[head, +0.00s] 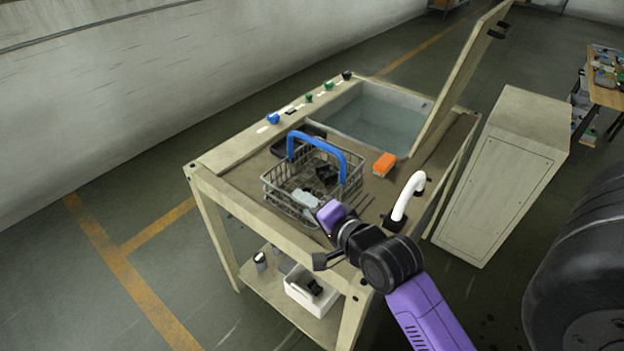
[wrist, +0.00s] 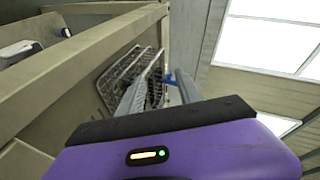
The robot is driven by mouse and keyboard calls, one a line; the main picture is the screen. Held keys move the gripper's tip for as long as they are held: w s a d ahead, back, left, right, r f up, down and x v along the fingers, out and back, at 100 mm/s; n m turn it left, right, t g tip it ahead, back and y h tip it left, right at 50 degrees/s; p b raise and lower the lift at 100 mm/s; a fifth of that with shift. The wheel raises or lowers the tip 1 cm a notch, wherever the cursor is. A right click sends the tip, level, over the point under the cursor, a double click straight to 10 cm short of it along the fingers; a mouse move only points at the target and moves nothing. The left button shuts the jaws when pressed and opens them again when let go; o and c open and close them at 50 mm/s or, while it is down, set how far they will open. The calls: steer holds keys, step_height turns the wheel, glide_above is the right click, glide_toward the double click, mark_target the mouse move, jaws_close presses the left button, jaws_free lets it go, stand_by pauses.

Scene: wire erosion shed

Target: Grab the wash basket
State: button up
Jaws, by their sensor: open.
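The wash basket (head: 283,190) is a grey wire basket with a raised blue handle (head: 330,146). It stands on the brown top of the bench, near the front edge, with dark pieces inside. My gripper (head: 301,198) is open, its pale fingers in front of the basket's near side in the head view. In the wrist view my gripper (wrist: 160,77) points toward the basket (wrist: 118,72), whose handle (wrist: 171,78) shows partly behind a finger. Nothing is between the fingers that I can make out. Whether they touch the wire cannot be told.
The bench has a water-filled basin (head: 375,122) behind, with a raised lid (head: 462,75). An orange block (head: 384,164) and a white curved spout (head: 408,196) stand right of the basket. A dark tray (head: 299,137) lies behind it. A white bin (head: 311,292) sits on the lower shelf.

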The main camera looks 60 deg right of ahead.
steer(key=w+d+r+m+g, duration=0.1)
steer(key=d+r+m, duration=0.2)
steer(key=d+m, duration=0.35)
steer(key=m+g, duration=0.1)
steer(key=m, duration=0.7)
glide_toward(316, 141)
steer(key=shift+w+d+f, duration=0.3)
steer(key=shift+w+f, duration=0.2)
steer(key=shift+f, duration=0.1)
steer(key=shift+w+d+f, duration=0.35)
steer(key=shift+w+f, duration=0.2)
steer(key=shift+p+x, duration=0.4)
steer(key=shift+x, duration=0.75)
steer(key=x, duration=0.2)
steer(key=p+x, duration=0.1)
steer(key=x, duration=0.1)
steer(key=shift+w+d+r, duration=0.15)
steer(key=shift+d+r, duration=0.05)
steer(key=shift+r, duration=0.05)
steer(key=shift+w+d+f, duration=0.25)
steer(key=shift+w+f, duration=0.1)
jaws_close()
steer(key=shift+a, duration=0.1)
steer(key=shift+r, duration=0.25)
